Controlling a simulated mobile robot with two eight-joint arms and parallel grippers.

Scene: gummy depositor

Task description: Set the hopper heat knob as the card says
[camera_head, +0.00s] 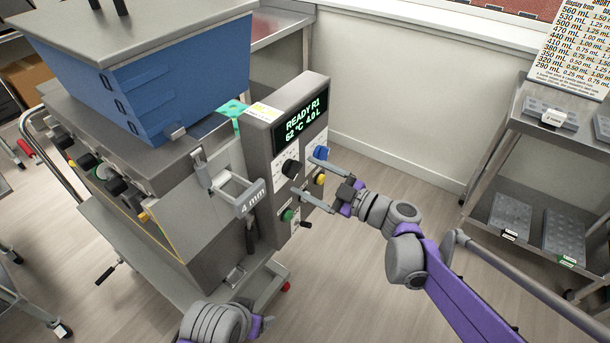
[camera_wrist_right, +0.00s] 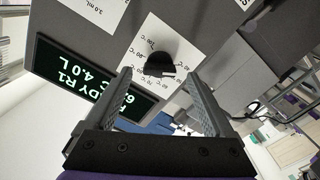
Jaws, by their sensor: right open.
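The depositor's control box (camera_head: 259,150) has a lit display (camera_head: 302,120) reading "READY R1", about 62 °C and 4.0 L. Below it is a black heat knob (camera_head: 290,167) on a white scale with °C marks. The knob also shows in the right wrist view (camera_wrist_right: 160,64); its exact setting is too small to tell. My right gripper (camera_head: 302,177) is open and empty, with its fingers pointing at the panel near the knob. In the right wrist view the knob appears between and beyond the fingertips.
A blue knob (camera_head: 320,152), a yellow button (camera_head: 319,179) and a green button (camera_head: 288,215) sit close around my right gripper. A "4 mm" plate (camera_head: 252,198) juts out left. A cart (camera_head: 506,145) stands right.

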